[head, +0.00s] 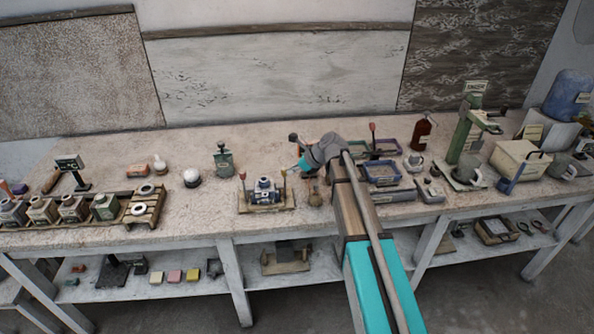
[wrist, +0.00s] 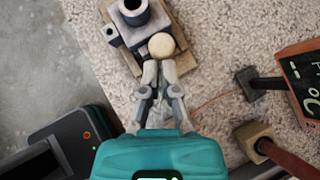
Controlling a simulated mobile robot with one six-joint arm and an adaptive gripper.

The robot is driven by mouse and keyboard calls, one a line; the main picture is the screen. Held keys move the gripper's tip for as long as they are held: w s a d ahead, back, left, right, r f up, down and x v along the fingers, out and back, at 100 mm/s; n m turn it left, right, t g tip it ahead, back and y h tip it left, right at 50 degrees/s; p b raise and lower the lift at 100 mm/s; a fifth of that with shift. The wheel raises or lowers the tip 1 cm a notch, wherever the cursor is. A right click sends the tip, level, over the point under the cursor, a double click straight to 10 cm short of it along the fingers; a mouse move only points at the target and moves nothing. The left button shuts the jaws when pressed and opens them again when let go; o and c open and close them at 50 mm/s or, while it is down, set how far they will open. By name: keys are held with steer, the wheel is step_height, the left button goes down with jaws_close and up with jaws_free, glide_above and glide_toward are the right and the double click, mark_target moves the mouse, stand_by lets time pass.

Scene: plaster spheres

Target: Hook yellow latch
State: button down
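The yellow latch (head: 284,173) is a short lever with a pale yellow ball knob, at the right end of a small blue-and-white fixture (head: 264,194) on the bench. In the wrist view the knob (wrist: 162,45) shows from above, just beyond my fingertips, beside the fixture's round cup (wrist: 134,12). My gripper (wrist: 159,68) has its fingers close together, with the tips at the knob's near edge. Whether they grip the lever stem under the knob is hidden. In the head view my gripper (head: 303,165) is right of the latch, partly hidden by my arm.
A red-knobbed lever (head: 242,177) stands at the fixture's left end. Blue and purple trays (head: 382,172) lie right of my arm. A dark display board (wrist: 300,80) is at the wrist view's right. Bench front left of the fixture is clear.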

steer(key=shift+a+r, duration=0.1)
steer(key=shift+r, duration=0.1)
steer(key=p+v, duration=0.7)
steer(key=v, duration=0.3)
steer(key=shift+a, duration=0.15)
stand_by(0.6)
steer(key=s+d+f+n+g+h, duration=0.1)
steer(key=s+d+f+n+h, duration=0.1)
steer(key=s+n, duration=0.5)
steer(key=s+d+f+n+g+h, duration=0.1)
steer(key=s+d+n+h, duration=0.1)
steer(key=s+n, duration=0.6)
steer(key=s+d+f+n+g+h, duration=0.1)
steer(key=s+n+h, duration=0.3)
steer(key=s+n, duration=0.4)
steer(key=shift+s+d+f+g, duration=0.45)
steer(key=shift+s+f, duration=0.35)
steer(key=shift+s, duration=0.65)
